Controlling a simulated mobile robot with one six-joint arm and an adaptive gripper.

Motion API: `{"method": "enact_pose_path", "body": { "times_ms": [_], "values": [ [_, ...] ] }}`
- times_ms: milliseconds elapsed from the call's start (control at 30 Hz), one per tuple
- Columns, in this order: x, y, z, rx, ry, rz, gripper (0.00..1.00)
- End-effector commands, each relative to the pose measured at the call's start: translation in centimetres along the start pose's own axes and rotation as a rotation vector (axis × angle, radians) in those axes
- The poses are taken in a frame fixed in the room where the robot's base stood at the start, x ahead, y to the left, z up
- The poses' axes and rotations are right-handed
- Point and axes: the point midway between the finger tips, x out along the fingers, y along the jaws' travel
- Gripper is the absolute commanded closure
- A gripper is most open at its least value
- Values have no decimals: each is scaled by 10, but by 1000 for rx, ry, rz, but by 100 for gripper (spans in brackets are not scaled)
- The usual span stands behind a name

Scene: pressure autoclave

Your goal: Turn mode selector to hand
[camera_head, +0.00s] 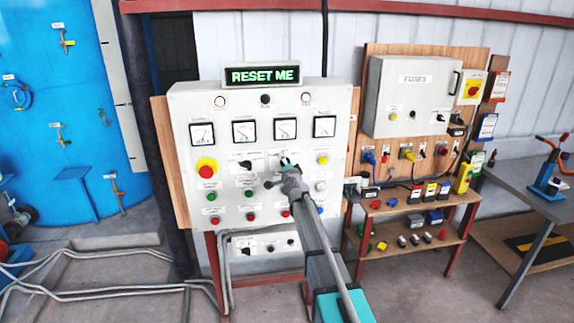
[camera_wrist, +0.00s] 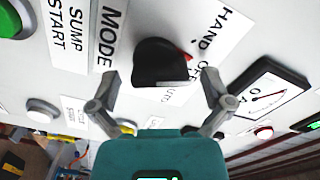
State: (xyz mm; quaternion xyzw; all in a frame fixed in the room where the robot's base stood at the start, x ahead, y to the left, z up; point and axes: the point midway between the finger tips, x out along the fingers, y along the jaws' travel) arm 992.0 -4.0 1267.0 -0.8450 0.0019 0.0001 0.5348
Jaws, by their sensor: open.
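The mode selector (camera_wrist: 160,62) is a black rotary knob beside a label reading MODE in the wrist view. Its red pointer mark faces the dial label, close to the OFF lettering. HAND (camera_wrist: 210,30) is printed on the upper part of that label, and AUTO is partly covered below. My gripper (camera_wrist: 160,78) is open, with one fingertip on each side of the knob and visible gaps between. In the head view my gripper (camera_head: 290,168) is at the middle of the control panel (camera_head: 340,115) and hides most of the selector there.
A green button (camera_wrist: 12,18) and a white button (camera_wrist: 42,110) lie near the knob, with a meter (camera_wrist: 268,92) at right. A fuse box (camera_head: 412,95) hangs at right.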

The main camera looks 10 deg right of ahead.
Motion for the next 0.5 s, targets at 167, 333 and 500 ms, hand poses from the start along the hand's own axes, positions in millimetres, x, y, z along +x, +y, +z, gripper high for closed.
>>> {"method": "enact_pose_path", "body": {
  "times_ms": [167,333,500],
  "values": [
    [2,0,0,0,0,0,0],
    [2,0,0,0,0,0,0],
    [2,0,0,0,0,0,32]
  ]
}}
